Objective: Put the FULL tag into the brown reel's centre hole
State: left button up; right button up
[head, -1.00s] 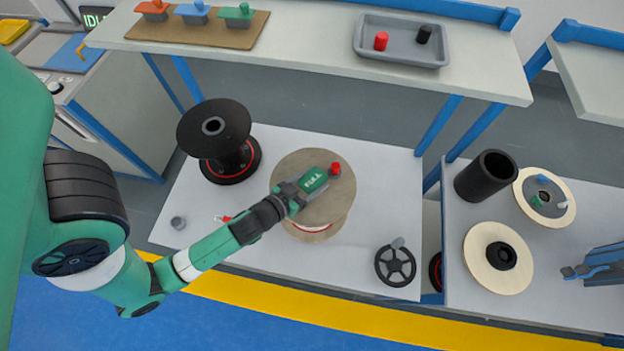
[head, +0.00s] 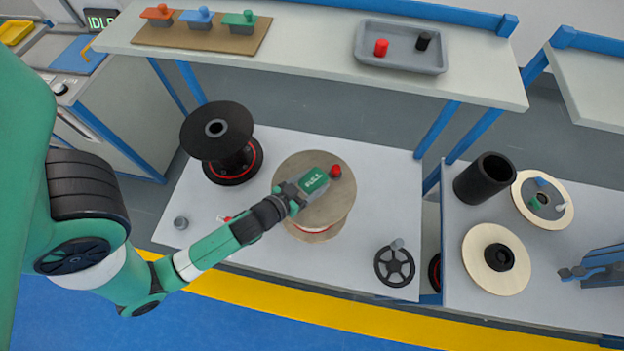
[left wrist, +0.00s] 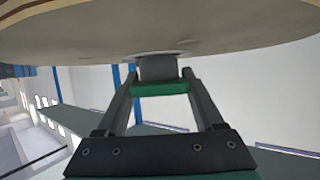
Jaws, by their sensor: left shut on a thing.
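The brown reel (head: 338,212) stands upright on the white table, its round top flange facing up. My left gripper (head: 293,193) is over the flange and shut on the green FULL tag (head: 314,181). The tag covers the middle of the flange, so the centre hole is hidden in the head view. In the left wrist view, the fingers (left wrist: 160,92) hold the green tag body (left wrist: 160,89). Its grey peg (left wrist: 158,68) reaches the flange face (left wrist: 75,45) at a pale ring. How deep the peg sits cannot be told. My right gripper is not in view.
A red knob (head: 335,171) sits beside the tag on the flange. A black reel (head: 216,135) stands behind left, a black handwheel (head: 395,267) front right. The shelf above holds a grey tray (head: 400,62) and coloured tags on a brown board (head: 170,38). Pale reels (head: 480,262) lie on the right table.

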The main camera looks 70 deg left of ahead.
pick_arm(q)
jog(key=shift+f+b, duration=0.85)
jog(key=shift+f, duration=0.15)
dwell(0.4)
jog(key=shift+r, duration=0.1)
jog(key=shift+r+p, duration=0.3)
jog(key=shift+p, duration=0.15)
jog(key=shift+r+p, duration=0.35)
jog(key=shift+r, duration=0.15)
jog(key=shift+f+b, duration=0.7)
jog(key=shift+f, duration=0.1)
dwell(0.3)
jog(key=o, duration=1.1)
jog(key=shift+f, duration=0.15)
